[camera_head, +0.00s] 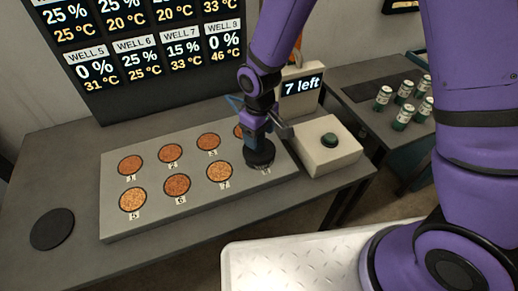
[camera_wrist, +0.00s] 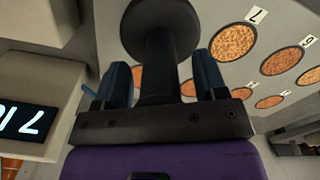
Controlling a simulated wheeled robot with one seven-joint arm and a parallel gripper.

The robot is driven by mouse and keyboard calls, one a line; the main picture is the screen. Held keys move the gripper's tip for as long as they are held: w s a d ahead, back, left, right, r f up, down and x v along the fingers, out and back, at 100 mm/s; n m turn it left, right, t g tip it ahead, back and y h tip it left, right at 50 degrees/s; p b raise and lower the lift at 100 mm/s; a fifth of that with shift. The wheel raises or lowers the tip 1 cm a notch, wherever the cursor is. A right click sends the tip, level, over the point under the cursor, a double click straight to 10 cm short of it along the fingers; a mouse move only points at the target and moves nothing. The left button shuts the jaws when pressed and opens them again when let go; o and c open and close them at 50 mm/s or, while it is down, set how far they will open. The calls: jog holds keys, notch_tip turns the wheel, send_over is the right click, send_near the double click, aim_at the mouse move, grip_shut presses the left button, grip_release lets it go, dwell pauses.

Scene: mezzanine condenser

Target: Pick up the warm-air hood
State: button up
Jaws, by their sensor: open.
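The warm-air hood (camera_head: 259,154) is black with a round, wide base and a stem. In the head view it sits upright over the front right well of the grey well plate (camera_head: 118,222), by the plate's right end. My gripper (camera_head: 257,122) is right above it, pointing down. In the wrist view the hood (camera_wrist: 160,30) shows its round end and its dark stem between the two blue fingers of my gripper (camera_wrist: 163,78). The fingers are open, one on each side of the stem, with gaps visible. The well under the hood is hidden.
A black round pad (camera_head: 52,229) lies on the table's left. A readout board (camera_head: 150,50) is behind. Several vials (camera_head: 404,92) stand on the right-hand table.

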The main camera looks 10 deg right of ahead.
jog(key=shift+f, duration=0.1)
jog(key=shift+c, duration=0.3)
grip_shut()
